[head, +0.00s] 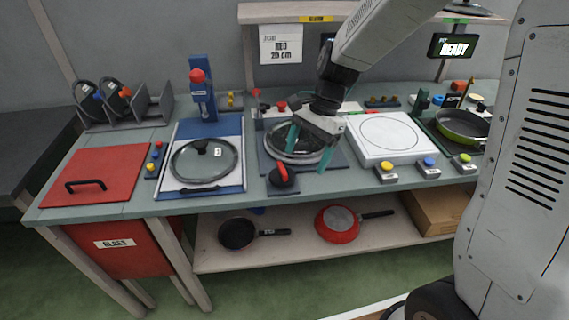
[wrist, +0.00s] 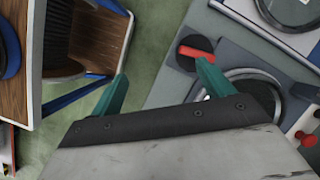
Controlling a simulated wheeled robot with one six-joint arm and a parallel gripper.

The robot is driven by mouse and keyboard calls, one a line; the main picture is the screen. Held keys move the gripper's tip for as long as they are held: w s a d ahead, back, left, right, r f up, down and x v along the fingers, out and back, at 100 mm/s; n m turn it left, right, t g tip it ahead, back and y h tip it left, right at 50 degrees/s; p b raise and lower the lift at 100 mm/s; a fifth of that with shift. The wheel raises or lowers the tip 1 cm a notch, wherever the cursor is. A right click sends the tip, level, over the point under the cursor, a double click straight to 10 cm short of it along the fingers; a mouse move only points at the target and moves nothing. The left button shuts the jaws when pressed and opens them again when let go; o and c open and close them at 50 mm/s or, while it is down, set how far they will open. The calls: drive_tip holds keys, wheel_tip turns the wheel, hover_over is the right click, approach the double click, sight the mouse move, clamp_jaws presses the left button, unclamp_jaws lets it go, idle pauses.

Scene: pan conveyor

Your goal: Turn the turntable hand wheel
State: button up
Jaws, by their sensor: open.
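The hand wheel (head: 283,180) is a small black disc with a red grip bar, at the front left corner of the dark turntable plate. The hand wheel also shows in the wrist view (wrist: 184,60), partly behind one finger. The turntable (head: 268,160) carries a round, shiny-rimmed pan or lid (head: 290,152). My gripper (head: 309,147) is open and empty, with teal fingers pointing down above the round piece, behind and right of the wheel. In the wrist view my gripper (wrist: 162,76) has one fingertip overlapping the red bar in the picture; I cannot tell contact.
Left of the turntable is a blue-and-white station with a glass lid (head: 204,160). A white plate (head: 388,138) and a green pan (head: 462,125) are to the right. A red hatch (head: 100,172) is far left. Pans lie on the lower shelf (head: 280,250).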

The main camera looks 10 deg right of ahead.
sight(283, 168)
drive_tip(key=w+a+m+t, duration=0.1)
drive_tip(key=w+m, duration=0.4)
drive_tip(key=shift+m+y, duration=0.3)
drive_tip(key=shift+y, duration=0.1)
drive_tip(key=x, duration=0.8)
drive_tip(key=shift+w+a, duration=0.1)
drive_tip(key=c, duration=1)
drive_tip(key=shift+r, duration=0.1)
